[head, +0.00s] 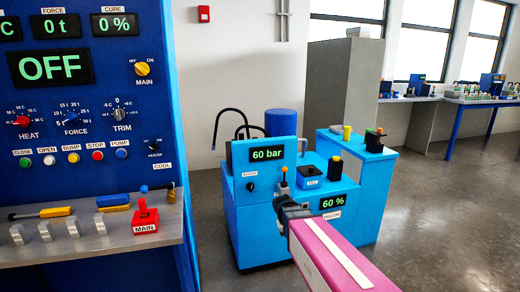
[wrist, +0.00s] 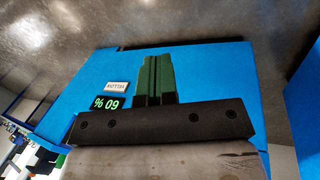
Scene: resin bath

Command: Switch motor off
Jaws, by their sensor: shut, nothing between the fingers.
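A small black knob (head: 250,187) sits on the blue panel of the hydraulic-looking unit (head: 245,235), under a white label that is too small to read surely; it may be the motor switch. Its turn position cannot be made out. A display above it reads 60 bar (head: 266,154). My gripper (head: 280,203) is in front of the unit, to the right of and below the knob, apart from it in the picture. In the wrist view my gripper's greenish fingers (wrist: 157,78) are together and empty, over the blue unit; the knob does not show there.
A 60 % display (head: 333,202) is right of my gripper, and also shows upside down in the wrist view (wrist: 110,103). A blue control panel (head: 60,100) reading OFF stands at left, with a red MAIN switch (head: 145,218) on its shelf (head: 95,245). Floor at right is free.

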